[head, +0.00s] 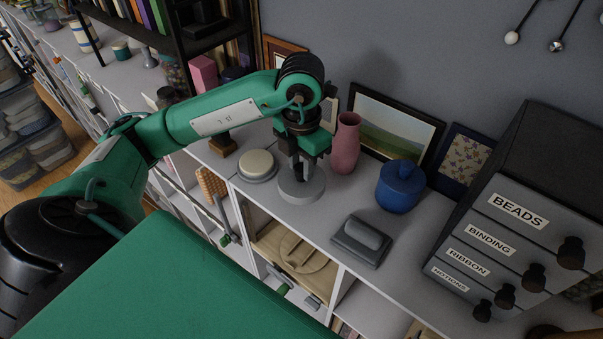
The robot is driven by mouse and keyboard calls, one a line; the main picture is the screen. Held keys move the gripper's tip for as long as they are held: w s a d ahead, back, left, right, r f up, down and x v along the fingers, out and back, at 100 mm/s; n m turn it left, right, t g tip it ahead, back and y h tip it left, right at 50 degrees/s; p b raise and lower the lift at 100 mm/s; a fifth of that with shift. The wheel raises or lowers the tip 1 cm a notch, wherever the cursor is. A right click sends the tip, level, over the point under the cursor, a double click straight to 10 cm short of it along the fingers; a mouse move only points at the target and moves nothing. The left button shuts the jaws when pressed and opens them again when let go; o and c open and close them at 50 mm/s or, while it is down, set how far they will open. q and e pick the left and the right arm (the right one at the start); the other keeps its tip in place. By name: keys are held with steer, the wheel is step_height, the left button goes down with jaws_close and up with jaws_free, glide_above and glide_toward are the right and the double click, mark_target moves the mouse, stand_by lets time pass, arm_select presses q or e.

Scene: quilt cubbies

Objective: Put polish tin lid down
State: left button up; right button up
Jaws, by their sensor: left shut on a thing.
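The polish tin lid (301,189) is a round grey disc at the middle of the head view, over the light shelf top. My left gripper (298,172) points down from above and is shut on the lid at its upper middle. The lid looks level; I cannot tell whether it touches the shelf top or is just above it. A round tin with a cream top (257,164), likely the open polish tin, stands just left of the lid. My right gripper is not in view.
A pink vase (345,145) stands close behind the lid, with a blue lidded jar (400,187) to the right. A grey block-shaped object (361,241) lies at front right. Framed pictures (395,125) lean on the wall. A labelled drawer cabinet (510,210) fills the right. The shelf's front edge is near.

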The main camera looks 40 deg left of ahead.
mark_target(302, 167)
arm_select(q)
steer(key=shift+f, duration=0.45)
step_height(302, 167, down, 2)
steer(key=shift+f+p, duration=0.1)
steer(key=shift+p, duration=0.3)
steer(key=shift+f, duration=0.4)
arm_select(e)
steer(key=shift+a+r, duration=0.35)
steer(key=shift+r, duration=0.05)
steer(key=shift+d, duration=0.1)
arm_select(q)
steer(key=shift+f+b, duration=0.2)
steer(key=shift+b, duration=0.1)
steer(key=o, duration=0.9)
steer(key=shift+r, duration=0.1)
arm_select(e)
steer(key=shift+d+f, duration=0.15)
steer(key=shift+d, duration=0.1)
